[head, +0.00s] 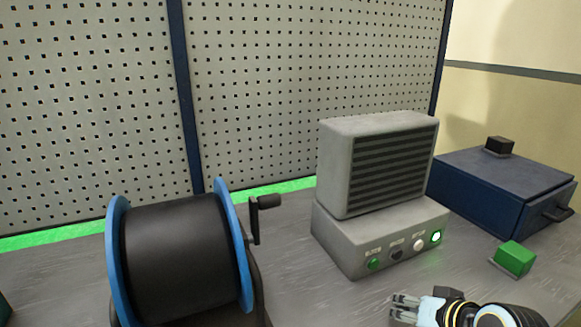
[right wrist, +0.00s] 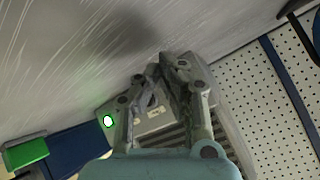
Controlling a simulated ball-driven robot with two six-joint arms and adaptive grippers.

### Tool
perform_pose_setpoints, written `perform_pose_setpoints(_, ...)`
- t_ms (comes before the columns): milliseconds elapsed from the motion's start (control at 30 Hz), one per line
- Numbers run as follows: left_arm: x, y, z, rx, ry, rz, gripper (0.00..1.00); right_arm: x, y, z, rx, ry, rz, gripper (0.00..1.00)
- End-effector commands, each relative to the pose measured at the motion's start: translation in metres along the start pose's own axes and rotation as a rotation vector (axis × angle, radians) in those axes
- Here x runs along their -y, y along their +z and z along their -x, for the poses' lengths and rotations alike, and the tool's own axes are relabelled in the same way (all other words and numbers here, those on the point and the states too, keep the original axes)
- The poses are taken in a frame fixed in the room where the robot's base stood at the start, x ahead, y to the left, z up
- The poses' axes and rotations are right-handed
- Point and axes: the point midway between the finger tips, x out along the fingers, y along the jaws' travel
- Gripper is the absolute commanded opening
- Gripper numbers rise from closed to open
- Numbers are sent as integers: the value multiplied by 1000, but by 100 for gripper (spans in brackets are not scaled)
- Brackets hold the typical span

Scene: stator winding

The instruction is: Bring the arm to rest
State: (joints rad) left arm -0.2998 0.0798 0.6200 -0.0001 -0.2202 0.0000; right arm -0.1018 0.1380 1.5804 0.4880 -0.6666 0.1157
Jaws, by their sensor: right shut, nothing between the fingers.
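My right gripper (head: 405,309) is at the bottom of the head view, in front of the grey control box and above the bench. In the right wrist view, my right gripper (right wrist: 163,72) has its fingers together with nothing between them. The grey control box (head: 345,245) has a row of buttons and a lit green one (head: 436,237); the box also shows behind the fingers in the right wrist view (right wrist: 112,108). My left gripper is not in view.
A black spool (head: 175,255) with blue flanges and a crank stands at the left. A louvred grey unit (head: 340,170) sits on the control box. A dark blue box (head: 490,185) and a green block (head: 515,257) are at the right. A pegboard (head: 310,80) stands behind the bench.

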Motion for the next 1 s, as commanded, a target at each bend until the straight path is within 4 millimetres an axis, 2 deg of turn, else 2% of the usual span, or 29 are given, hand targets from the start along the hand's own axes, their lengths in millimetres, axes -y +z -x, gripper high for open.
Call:
perform_pose_setpoints(100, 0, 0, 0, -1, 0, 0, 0, 8, 32, 47, 118, 44, 137, 0)
perform_pose_setpoints(200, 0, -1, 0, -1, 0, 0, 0, 9, 53, 88, 211, 101, 236, 0)
perform_pose_setpoints(300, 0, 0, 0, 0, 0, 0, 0, 7, 65, 123, 276, 153, 302, 0)
perform_pose_setpoints(500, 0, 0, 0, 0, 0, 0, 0, 3, 80, 184, 373, 246, 383, 0)
perform_pose_setpoints(800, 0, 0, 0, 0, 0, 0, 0, -3, 91, 258, 475, 361, 438, 0)
perform_pose_setpoints(833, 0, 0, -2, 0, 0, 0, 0, -6, 94, 256, 481, 366, 438, 0)
perform_pose_setpoints(1000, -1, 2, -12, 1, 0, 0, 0, -27, 116, 218, 494, 367, 431, 0)
